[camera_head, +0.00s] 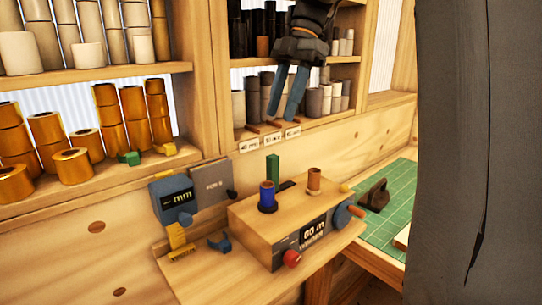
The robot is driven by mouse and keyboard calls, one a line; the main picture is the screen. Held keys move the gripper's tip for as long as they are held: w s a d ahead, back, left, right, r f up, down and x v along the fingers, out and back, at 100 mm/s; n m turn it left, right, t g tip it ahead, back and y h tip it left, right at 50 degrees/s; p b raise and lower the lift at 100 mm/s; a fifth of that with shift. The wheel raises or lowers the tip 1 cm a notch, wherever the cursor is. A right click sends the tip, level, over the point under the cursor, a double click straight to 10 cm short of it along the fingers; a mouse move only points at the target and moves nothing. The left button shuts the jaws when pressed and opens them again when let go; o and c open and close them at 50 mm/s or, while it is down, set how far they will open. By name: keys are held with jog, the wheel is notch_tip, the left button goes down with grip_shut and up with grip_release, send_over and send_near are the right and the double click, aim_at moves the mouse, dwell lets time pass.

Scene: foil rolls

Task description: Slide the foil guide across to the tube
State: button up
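The winder (285,225) is a wooden box with a "00 m" display, on the wooden bench. A green upright block (273,168), which looks like the foil guide, stands at its back beside a dark slot (287,185). A blue roll (267,195) stands upright at the left of the winder top. A brown tube (314,179) stands upright at the right. The block is nearer the blue roll than the tube.
A red knob (292,259) and a blue wheel (342,215) stick out from the winder. A blue "mm" gauge (172,198) stands at left. A dark tool (374,195) lies on the green mat (400,205). Copper-coloured rolls (72,166) fill the left shelf. A large grey surface blocks the right side.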

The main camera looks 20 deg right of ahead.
jog(key=p, duration=0.1)
send_near(273, 156)
notch_tip(273, 156, down, 3)
jog(key=p+x, duration=0.1)
jog(key=x, duration=0.1)
jog(key=p+x, duration=0.1)
jog(key=x, duration=0.4)
jog(key=shift+s+a+f+p, duration=0.15)
jog(key=shift+a+f+p, duration=0.05)
jog(key=shift+a+p, duration=0.25)
grip_shut()
